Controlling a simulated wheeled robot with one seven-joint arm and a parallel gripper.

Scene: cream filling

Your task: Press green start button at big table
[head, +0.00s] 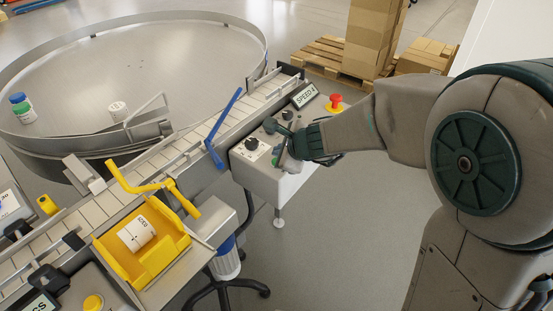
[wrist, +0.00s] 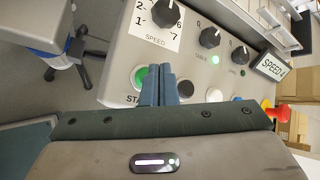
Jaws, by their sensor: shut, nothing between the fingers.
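The green start button (wrist: 140,77) shows in the wrist view on the front of a light control box (wrist: 118,75), beside the lettering "STA". My gripper (wrist: 158,70) is shut and empty. Its fingertips are just to the right of the green button in that view and cover its right edge. I cannot tell whether they touch it. In the head view my gripper (head: 285,149) is over the control box (head: 262,176), and the button is hard to make out there. The big round table (head: 150,75) stands at the upper left.
The box carries a black speed knob (wrist: 158,14), smaller knobs, a black button (wrist: 186,87) and a "SPEED 4" display (wrist: 271,67). A red emergency button (head: 336,101) is at its far end. A conveyor (head: 150,160) runs alongside. A yellow bin (head: 140,245) is at lower left.

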